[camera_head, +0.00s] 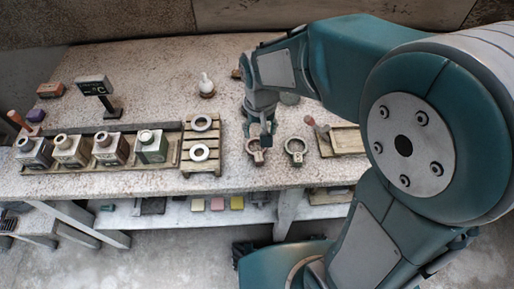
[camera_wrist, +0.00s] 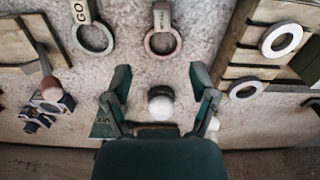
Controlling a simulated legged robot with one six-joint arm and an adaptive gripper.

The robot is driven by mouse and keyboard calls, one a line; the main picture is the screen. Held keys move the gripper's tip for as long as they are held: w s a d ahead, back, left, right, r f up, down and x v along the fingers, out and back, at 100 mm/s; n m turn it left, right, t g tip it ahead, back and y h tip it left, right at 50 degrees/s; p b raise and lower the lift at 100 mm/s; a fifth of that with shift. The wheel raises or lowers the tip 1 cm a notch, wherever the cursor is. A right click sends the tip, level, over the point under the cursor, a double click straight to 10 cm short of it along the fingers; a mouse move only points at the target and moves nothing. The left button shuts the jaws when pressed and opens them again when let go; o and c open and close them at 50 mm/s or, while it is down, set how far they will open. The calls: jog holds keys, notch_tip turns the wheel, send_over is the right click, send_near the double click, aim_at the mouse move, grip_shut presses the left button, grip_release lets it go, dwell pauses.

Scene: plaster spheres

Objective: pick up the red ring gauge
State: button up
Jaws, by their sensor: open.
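The red ring gauge (camera_head: 258,161), a dull reddish ring with a pale labelled handle, lies flat near the table's front edge. In the wrist view it lies at the top middle, with its handle (camera_wrist: 162,18) pointing up. My gripper (camera_head: 267,138) is over the table close to this ring in the head view. In the wrist view my gripper (camera_wrist: 160,82) has its two fingers wide apart with nothing held. The ring lies beyond the fingertips. A white round thing (camera_wrist: 160,105) shows between the fingers, apparently farther off.
A grey ring gauge (camera_wrist: 95,38) marked GO lies beside the red one. A slatted wooden stand (camera_head: 187,166) with white rings is to the left in the head view. A wooden tray (camera_head: 349,140) is to the right. Several square bottles (camera_head: 110,150) stand farther left.

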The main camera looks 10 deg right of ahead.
aim_at(258, 154)
jog(key=f, duration=1.1)
jog(key=shift+a+f, duration=0.2)
jog(key=shift+f, duration=0.1)
grip_shut()
